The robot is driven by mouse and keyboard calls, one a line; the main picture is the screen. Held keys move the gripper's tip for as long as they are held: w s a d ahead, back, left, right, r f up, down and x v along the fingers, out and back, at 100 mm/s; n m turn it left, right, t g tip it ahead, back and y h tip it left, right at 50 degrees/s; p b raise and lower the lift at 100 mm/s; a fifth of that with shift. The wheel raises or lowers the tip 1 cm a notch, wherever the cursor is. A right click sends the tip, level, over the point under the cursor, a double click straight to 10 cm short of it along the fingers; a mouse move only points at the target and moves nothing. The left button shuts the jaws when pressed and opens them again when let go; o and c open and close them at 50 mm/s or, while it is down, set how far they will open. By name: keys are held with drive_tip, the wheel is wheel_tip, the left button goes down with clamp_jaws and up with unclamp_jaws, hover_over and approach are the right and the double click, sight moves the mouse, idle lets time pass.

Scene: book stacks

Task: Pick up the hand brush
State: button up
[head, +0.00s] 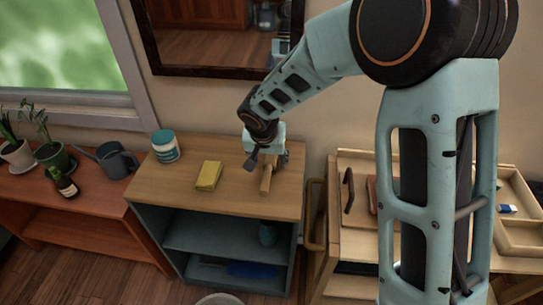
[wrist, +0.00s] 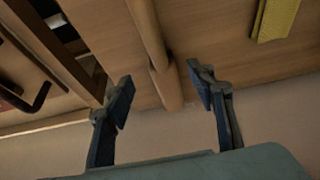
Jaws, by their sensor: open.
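The hand brush (head: 266,179) is a long, light-wood piece lying on the wooden top of the shelf unit, near its right side. Its far part is hidden behind my gripper (head: 266,160) in the head view, and no bristles show. In the wrist view, the brush (wrist: 149,35) runs from the top edge down to between the two dark fingers. My gripper (wrist: 164,82) is open, with a finger on each side of the brush and visible gaps to both. The fingers do not touch it.
A yellow cloth or sponge (head: 209,175) and a white-and-teal tub (head: 165,146) stand on the same top (head: 232,202), left of the brush. A cart with trays (head: 351,245) is close on the right. The wall (head: 220,98) is behind. The front of the top is clear.

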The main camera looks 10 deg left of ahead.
sight(269, 163)
drive_tip(key=shift+w+x, duration=0.15)
drive_tip(key=shift+x, duration=1.65)
drive_tip(key=shift+w+x, duration=0.15)
drive_tip(key=shift+x, duration=1.65)
drive_tip(key=shift+a+r, duration=0.15)
clamp_jaws()
drive_tip(key=shift+r, duration=0.15)
drive_tip(key=shift+r+p, duration=0.3)
drive_tip(key=shift+r, duration=0.25)
drive_tip(key=s+a+r+b, duration=0.2)
drive_tip(key=s+a+r, duration=0.5)
drive_tip(key=s+r, duration=0.4)
drive_tip(key=shift+s+r, duration=0.35)
drive_tip(key=shift+s, duration=0.3)
